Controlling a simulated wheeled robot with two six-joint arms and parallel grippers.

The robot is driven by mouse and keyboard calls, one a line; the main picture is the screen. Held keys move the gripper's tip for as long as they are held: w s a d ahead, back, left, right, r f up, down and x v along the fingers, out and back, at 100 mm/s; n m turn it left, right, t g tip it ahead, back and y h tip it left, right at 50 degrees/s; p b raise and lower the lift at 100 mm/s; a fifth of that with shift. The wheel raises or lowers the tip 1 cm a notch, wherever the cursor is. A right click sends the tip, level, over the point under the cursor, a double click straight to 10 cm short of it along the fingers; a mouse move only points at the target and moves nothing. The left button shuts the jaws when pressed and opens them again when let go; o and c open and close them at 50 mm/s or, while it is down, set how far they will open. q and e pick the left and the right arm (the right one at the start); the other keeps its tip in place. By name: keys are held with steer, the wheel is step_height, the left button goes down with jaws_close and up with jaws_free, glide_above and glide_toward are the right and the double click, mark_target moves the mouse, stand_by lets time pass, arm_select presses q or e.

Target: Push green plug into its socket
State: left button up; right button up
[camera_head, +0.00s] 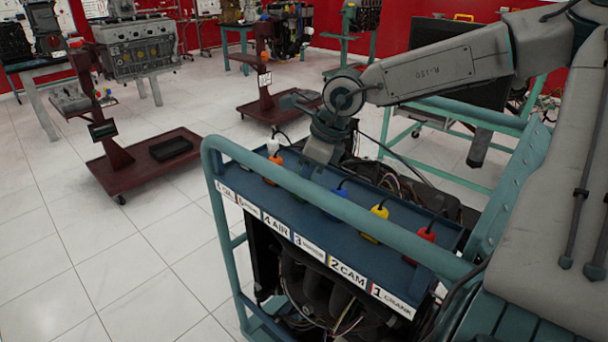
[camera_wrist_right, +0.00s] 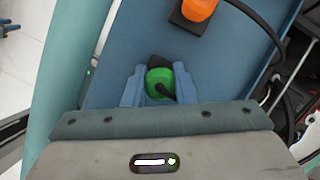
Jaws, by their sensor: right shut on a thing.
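The green plug (camera_wrist_right: 160,84) sits between the two blue fingers of my right gripper (camera_wrist_right: 157,73) in the right wrist view. Its black cable curves away to the right. A dark socket (camera_wrist_right: 157,61) shows just beyond the plug; I cannot tell how deep the plug is in it. In the head view my right gripper (camera_head: 318,168) reaches down over the blue panel (camera_head: 300,203), and the green plug is hidden there. My left gripper is out of view.
An orange plug (camera_wrist_right: 198,9) stands near the gripper. The head view also shows white (camera_head: 272,146), blue (camera_head: 337,204), yellow (camera_head: 376,220) and red (camera_head: 427,235) plugs along the panel. A teal frame rail (camera_head: 330,208) runs along its front.

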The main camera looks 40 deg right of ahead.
steer(key=shift+f+b, duration=0.25)
steer(key=shift+b, duration=0.1)
stand_by(0.4)
steer(key=o, duration=1.1)
steer(key=shift+c, duration=0.2)
steer(key=shift+r, duration=0.15)
steer(key=shift+r+p, duration=2.2)
steer(key=shift+r, duration=1.2)
jaws_close()
